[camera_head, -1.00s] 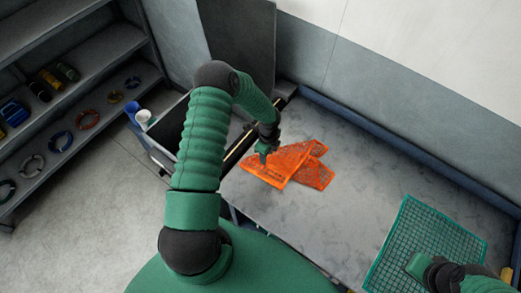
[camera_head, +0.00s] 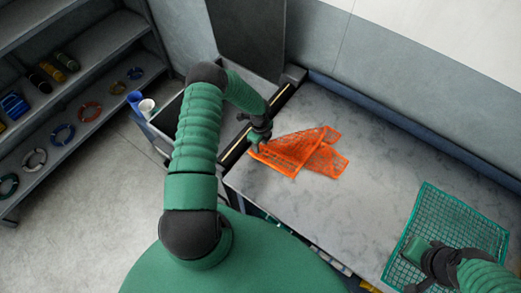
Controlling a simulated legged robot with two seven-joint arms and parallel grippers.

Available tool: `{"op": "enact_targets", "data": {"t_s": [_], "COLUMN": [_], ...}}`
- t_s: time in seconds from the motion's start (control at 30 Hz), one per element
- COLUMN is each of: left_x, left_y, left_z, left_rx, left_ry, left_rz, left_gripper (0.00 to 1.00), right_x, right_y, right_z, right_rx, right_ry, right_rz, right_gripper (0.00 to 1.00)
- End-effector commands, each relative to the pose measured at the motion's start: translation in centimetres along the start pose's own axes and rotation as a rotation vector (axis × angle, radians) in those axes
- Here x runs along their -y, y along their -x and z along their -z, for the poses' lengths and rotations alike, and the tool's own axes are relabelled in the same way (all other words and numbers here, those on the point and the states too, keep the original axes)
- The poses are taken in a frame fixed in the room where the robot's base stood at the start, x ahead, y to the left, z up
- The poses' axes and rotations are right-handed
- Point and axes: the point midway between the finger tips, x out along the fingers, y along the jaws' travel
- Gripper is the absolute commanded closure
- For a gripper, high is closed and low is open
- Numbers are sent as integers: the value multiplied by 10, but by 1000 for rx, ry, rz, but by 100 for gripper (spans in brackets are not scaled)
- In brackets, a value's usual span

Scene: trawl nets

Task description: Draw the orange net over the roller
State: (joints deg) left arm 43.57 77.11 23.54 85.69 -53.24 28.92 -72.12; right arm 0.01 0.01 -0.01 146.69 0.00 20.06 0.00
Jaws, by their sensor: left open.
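The orange net (camera_head: 290,151) lies folded and crumpled on the left end of the grey table, with one flap out to the right. A dark bar with a pale strip (camera_head: 283,97) runs along the table's left edge; it looks like the roller, and my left arm hides its middle. My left gripper (camera_head: 257,146) is open at the net's left corner, close to the bar; I cannot tell whether it touches the net. My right gripper (camera_head: 416,252) is over the green net at the lower right, and its jaws are too unclear to read.
The green net (camera_head: 455,230) lies flat on the right of the grey table (camera_head: 375,165). A raised blue edge (camera_head: 410,128) runs along the wall. A dark bin (camera_head: 170,118) and blue and white cups (camera_head: 146,106) stand left of the table. Shelves with rings are at far left.

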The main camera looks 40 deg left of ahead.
Motion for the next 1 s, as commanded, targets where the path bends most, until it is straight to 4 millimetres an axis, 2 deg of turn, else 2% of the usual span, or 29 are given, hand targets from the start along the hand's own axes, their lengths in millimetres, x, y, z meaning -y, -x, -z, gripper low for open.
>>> {"op": "enact_targets", "data": {"t_s": [0.27,0.6,1.0], "left_x": [0,0,0], "left_y": [2,-13,-11], "left_z": [3,2,1], "left_rx": [3,1,1], "left_ry": [-1,-1,0], "left_rz": [0,-1,-2], "left_gripper": [59,59,85], "right_x": [0,0,0], "right_y": [0,-12,-9], "right_z": [0,-2,-2], "right_rx": [-1,-1,-1], "right_ry": [1,0,1], "right_rz": [0,0,0], "right_gripper": [100,100,100]}}
